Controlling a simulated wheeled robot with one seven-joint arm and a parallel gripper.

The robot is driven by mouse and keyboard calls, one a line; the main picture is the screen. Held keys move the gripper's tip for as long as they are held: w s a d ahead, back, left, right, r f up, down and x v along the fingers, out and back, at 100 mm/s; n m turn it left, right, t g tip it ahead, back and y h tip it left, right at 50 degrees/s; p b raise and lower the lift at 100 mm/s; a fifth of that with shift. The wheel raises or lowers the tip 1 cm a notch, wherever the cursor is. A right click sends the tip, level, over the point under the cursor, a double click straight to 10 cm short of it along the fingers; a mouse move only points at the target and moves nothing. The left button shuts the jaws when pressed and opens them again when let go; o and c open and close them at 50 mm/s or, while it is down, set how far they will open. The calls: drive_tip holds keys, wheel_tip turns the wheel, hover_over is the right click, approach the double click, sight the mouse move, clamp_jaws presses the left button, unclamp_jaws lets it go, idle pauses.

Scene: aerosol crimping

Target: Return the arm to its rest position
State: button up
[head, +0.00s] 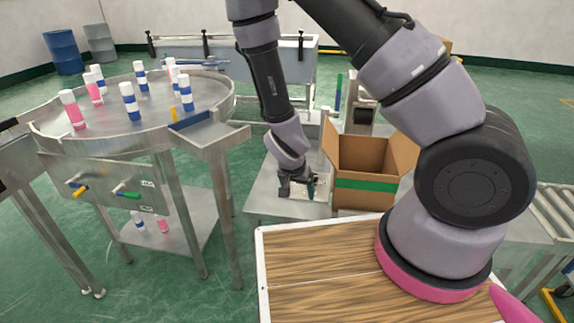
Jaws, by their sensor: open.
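My arm rises from its pink-ringed base at the right of the head view, bends at the top and reaches down to the middle. My gripper (300,194) hangs low over a grey metal table (262,200), left of an open cardboard box (366,195) with a green stripe. The fingers are small and dark here. The jaws are open, and I see nothing held between them. Whether the fingertips touch the table cannot be told.
A round steel table (106,130) at the left carries several pink-and-white and blue-and-white cans. A wood-topped surface (330,285) lies in front, around my arm's base. A roller conveyor (556,208) is at the right. Barrels (64,52) stand far back left.

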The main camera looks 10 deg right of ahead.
drive_tip(key=w+d+r+y, duration=0.1)
drive_tip(key=w+r+y, duration=0.1)
drive_tip(key=r, duration=1.1)
drive_tip(key=w+r+y, duration=0.1)
drive_tip(key=r+y, duration=0.2)
drive_tip(key=r, duration=0.9)
drive_tip(key=s+d+r+n+t, duration=0.1)
drive_tip(key=s+d+r, duration=0.4)
drive_tip(key=r, duration=0.5)
drive_tip(key=s+d+r+t, duration=0.2)
drive_tip(key=s+d+r, duration=0.4)
drive_tip(key=s+r, duration=0.2)
wheel_tip(320, 180, up, 2)
drive_tip(key=shift+r+n+h, duration=0.15)
drive_tip(key=shift+n+h, duration=0.25)
